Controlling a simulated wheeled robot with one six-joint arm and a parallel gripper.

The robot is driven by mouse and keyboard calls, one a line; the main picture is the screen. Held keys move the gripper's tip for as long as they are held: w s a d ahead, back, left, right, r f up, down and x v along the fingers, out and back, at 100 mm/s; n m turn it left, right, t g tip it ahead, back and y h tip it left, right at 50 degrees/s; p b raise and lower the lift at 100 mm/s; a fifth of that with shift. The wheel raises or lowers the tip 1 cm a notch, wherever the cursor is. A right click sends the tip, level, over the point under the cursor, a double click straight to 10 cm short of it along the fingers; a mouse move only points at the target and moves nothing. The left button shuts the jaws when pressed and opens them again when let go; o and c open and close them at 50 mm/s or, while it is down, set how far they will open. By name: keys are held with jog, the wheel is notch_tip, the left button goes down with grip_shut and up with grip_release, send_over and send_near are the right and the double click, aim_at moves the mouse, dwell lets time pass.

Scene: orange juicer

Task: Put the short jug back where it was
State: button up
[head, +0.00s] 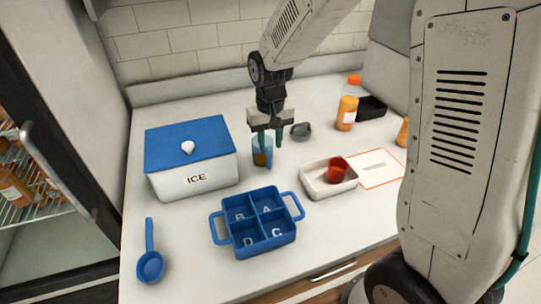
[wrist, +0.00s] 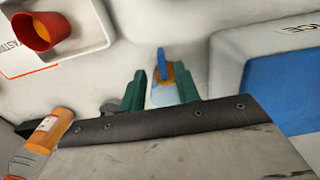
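A small clear jug (head: 262,152) with a blue handle and orange juice inside is on the white counter, right of the ice box. My gripper (head: 267,135) is directly above it, pointing down, with its teal fingers spread on either side of the jug's upper part. In the wrist view, the jug (wrist: 161,94) shows between the fingertips (wrist: 161,85), close to the right finger, which hides part of it. A gap shows beside the left finger. I cannot tell whether the right finger touches the jug.
A blue-lidded ice box (head: 195,180) is left. A blue four-compartment tray (head: 287,231) is in front, with a blue ladle (head: 150,262) beside it. A white tray (head: 313,185) holds a red cup (head: 338,170). An orange bottle (head: 347,110) and a grey object (head: 301,131) are behind.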

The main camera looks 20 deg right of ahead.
jog(key=s+d+r, duration=0.4)
jog(key=s+r, duration=0.8)
jog(key=r, duration=0.1)
jog(key=s+d+r+t, duration=0.1)
jog(key=s+r, duration=0.2)
jog(key=s, duration=1.2)
jog(key=shift+s+d, duration=0.2)
jog(key=shift+d, duration=0.2)
